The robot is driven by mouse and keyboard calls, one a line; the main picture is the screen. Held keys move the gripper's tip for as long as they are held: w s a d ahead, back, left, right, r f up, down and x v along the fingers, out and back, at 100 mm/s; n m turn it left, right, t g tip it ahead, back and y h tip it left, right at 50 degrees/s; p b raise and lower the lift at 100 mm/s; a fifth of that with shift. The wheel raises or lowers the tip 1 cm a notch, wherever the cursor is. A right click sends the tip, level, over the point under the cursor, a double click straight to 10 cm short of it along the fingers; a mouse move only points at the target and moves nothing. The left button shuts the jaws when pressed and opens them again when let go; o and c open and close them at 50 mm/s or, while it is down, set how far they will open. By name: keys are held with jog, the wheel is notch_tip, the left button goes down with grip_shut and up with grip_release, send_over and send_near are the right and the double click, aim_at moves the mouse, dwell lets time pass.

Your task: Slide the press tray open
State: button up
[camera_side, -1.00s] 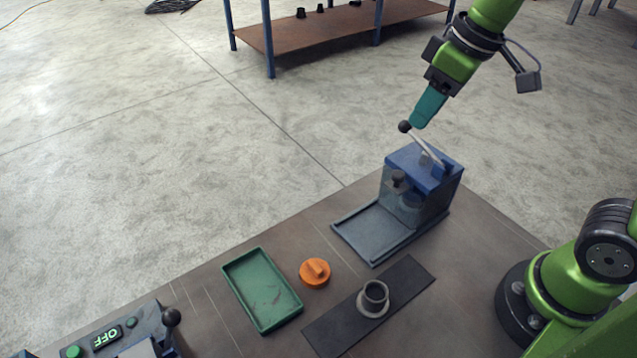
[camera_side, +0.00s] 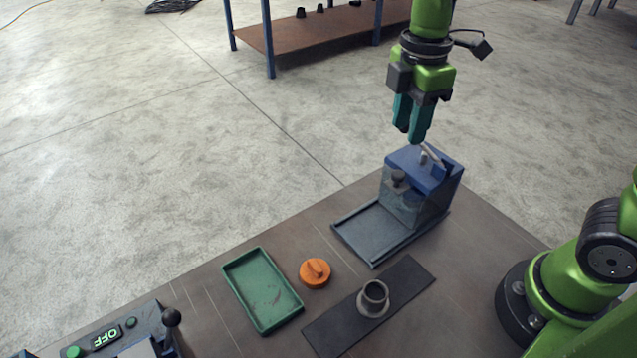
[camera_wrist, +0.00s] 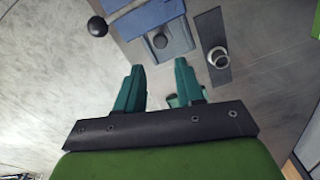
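The press (camera_side: 428,172) is a blue housing with a clear-looking front, at the table's far right edge. A flat grey bed (camera_side: 375,232) extends from its front. A dark round knob (camera_side: 397,177) is at the front of the housing; it also shows in the wrist view (camera_wrist: 160,41). The press lever's black ball (camera_wrist: 97,26) is left of my fingers in the wrist view. My gripper (camera_side: 408,137) points down above the press. Its teal fingers are apart and nothing is between them (camera_wrist: 160,68). Whether the tray touches the housing is unclear.
A flanged pipe (camera_side: 373,298) stands on a dark strip (camera_side: 325,328) in front of the press. An orange cap (camera_side: 315,272) and a green tray (camera_side: 262,290) lie to the left. A control box reading OFF (camera_side: 107,337) is at the lower left.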

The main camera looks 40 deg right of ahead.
aim_at(398, 174)
notch_tip(398, 174, down, 10)
jog(key=shift+r, duration=0.1)
dwell(0.4)
grip_shut()
jog(key=shift+a, duration=0.1)
